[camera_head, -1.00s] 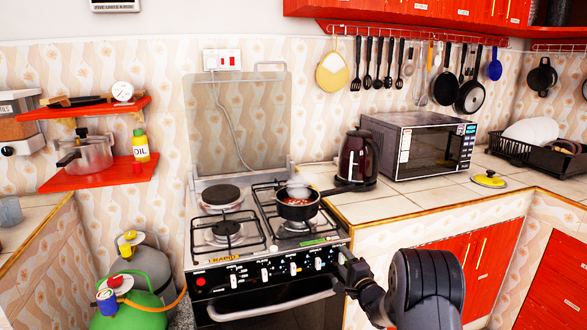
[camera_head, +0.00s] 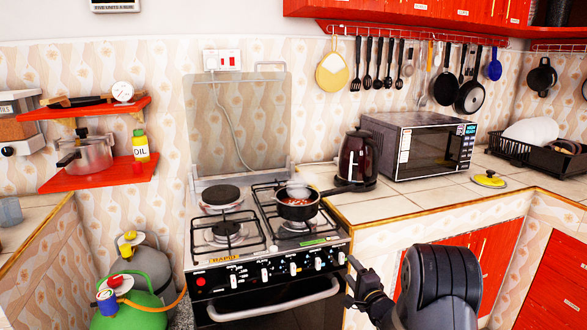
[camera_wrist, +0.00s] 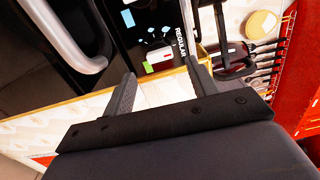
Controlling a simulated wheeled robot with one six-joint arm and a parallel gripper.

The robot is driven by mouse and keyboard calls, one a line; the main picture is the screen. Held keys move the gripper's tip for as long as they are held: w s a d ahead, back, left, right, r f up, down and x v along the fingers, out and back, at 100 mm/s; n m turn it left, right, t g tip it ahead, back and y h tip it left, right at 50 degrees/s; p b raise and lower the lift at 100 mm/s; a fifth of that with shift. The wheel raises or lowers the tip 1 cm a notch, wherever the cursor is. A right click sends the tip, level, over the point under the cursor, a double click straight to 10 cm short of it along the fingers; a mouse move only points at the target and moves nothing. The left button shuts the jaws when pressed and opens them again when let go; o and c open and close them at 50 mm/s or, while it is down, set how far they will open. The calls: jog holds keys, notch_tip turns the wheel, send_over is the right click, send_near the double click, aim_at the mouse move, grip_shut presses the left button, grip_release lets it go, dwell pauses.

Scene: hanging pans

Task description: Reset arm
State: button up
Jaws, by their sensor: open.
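My gripper (camera_head: 352,280) is in front of the stove's right front edge in the head view, beside its knobs. In the wrist view my gripper (camera_wrist: 160,88) shows two fingers spread apart, with nothing between them. The wrist view is rotated, and past the fingers it shows the stove's black front panel (camera_wrist: 145,25) and oven handle (camera_wrist: 65,35). I cannot tell from these views whether a finger touches the stove.
A kettle (camera_head: 357,160) and a microwave (camera_head: 425,146) stand on the counter to the right. Utensils and pans (camera_head: 470,96) hang on the wall. A green gas cylinder (camera_head: 130,305) stands at lower left.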

aim_at(343, 260)
jog(key=x, duration=0.5)
jog(key=shift+w+a, duration=0.15)
jog(key=shift+w, duration=0.05)
jog(key=shift+s+n+b, duration=0.15)
jog(key=shift+n+b, duration=0.25)
jog(key=shift+n, duration=0.5)
jog(key=n+b, duration=0.1)
jog(key=n, duration=0.2)
jog(key=n+b, duration=0.2)
jog(key=n, duration=0.4)
jog(key=n+b, duration=0.1)
jog(key=n, duration=0.4)
jog(key=shift+n, duration=0.4)
jog(key=n+b, duration=0.1)
jog(key=n, duration=0.4)
jog(key=shift+r, duration=0.1)
